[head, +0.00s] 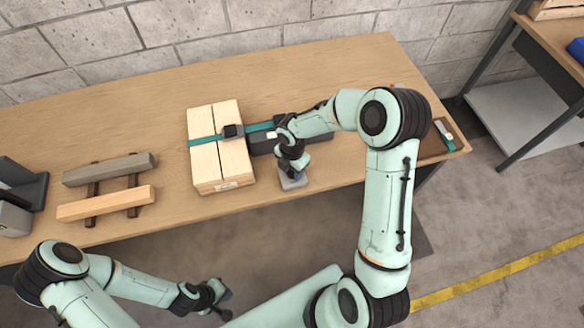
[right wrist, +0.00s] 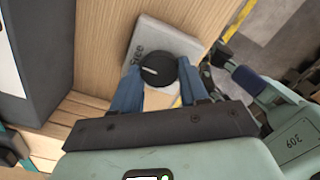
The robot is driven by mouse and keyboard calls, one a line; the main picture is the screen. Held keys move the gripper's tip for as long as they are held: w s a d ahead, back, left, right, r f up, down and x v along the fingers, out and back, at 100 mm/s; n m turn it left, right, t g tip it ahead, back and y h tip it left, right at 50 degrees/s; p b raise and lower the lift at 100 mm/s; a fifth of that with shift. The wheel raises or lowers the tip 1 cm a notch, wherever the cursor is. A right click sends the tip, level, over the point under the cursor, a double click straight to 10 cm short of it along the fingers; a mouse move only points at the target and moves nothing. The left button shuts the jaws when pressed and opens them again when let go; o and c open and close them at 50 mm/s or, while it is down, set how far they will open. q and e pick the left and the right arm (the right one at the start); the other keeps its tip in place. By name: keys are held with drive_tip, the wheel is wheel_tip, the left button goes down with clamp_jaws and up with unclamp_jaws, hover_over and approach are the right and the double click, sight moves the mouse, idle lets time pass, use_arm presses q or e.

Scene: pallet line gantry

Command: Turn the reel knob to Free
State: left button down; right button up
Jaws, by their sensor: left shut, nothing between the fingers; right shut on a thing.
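The reel knob (right wrist: 160,69) is a round black knob with a white pointer mark, on a light grey box (right wrist: 147,38) near the table's front edge. The box also shows in the head view (head: 293,182). The word Free is printed left of the knob in the right wrist view, and the pointer mark lies on that side. Another label to its right is partly hidden. My right gripper (right wrist: 160,90) is shut on the knob, one blue finger on each side. In the head view it (head: 292,168) is above the box. My left gripper (head: 222,297) is shut and empty, off the table front.
Two bars (head: 108,170) lie on supports further left. A dark block (head: 350,140) sits behind my right gripper. The table's right end holds a small tray (head: 436,146).

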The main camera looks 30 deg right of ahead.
sight(292, 172)
idle(0.3)
drive_tip(key=o, duration=1.1)
drive_tip(key=shift+c, duration=0.2)
drive_tip(key=shift+r, duration=0.1)
use_arm(q)
drive_tip(key=shift+w+r+p, duration=0.55)
drive_tip(key=shift+w+r, duration=0.15)
drive_tip(key=shift+w, duration=0.2)
use_arm(e)
wheel_tip(292, 172, up, 13)
drive_tip(key=shift+r, duration=0.15)
use_arm(q)
drive_tip(key=shift+s, duration=0.1)
